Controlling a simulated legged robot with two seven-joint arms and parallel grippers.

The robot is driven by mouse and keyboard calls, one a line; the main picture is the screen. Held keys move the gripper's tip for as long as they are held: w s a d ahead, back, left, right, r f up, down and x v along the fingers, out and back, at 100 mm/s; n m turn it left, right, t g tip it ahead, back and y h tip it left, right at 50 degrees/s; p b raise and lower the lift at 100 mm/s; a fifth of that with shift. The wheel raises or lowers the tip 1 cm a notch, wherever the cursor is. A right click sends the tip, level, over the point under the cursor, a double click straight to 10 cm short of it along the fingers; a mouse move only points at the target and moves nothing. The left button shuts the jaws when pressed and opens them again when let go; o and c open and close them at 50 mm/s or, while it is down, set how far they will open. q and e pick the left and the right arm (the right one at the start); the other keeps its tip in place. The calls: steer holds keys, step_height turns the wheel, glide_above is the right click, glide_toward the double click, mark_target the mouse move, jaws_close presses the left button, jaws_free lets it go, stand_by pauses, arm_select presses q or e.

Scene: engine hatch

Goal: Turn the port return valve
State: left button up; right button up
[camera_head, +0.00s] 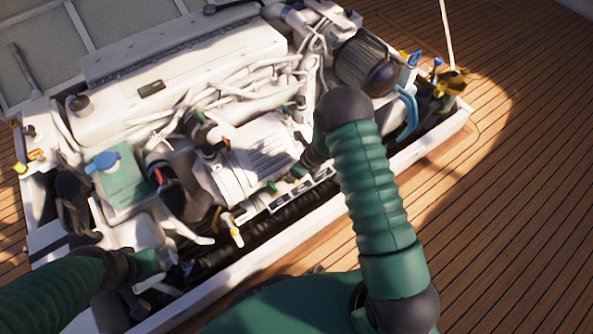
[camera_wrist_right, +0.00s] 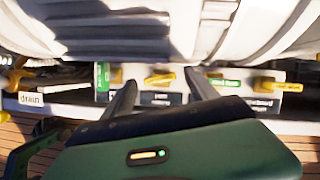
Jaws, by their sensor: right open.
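A row of small yellow valve handles sits on a pale panel with dark labels in the right wrist view. My right gripper (camera_wrist_right: 163,86) is open, its two dark fingers pointing at the panel. A middle yellow handle (camera_wrist_right: 159,79) lies roughly level between the fingertips, with no clear contact. The label below it is too blurred to read surely, so I cannot tell which valve is the port return. In the head view the right gripper is mostly hidden by its wrist near the labelled panel (camera_head: 302,194). My left gripper (camera_head: 148,263) is low at the left; its fingers are unclear.
Another yellow handle (camera_wrist_right: 268,86) is at the right, above a label reading something like "starboard". A "drain" label (camera_wrist_right: 31,99) is at the left. The white engine block (camera_head: 190,65) and hoses crowd above the panel. The wooden deck (camera_head: 500,200) at the right is clear.

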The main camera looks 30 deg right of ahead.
steer(key=p+v, duration=0.6)
steer(key=v, duration=1)
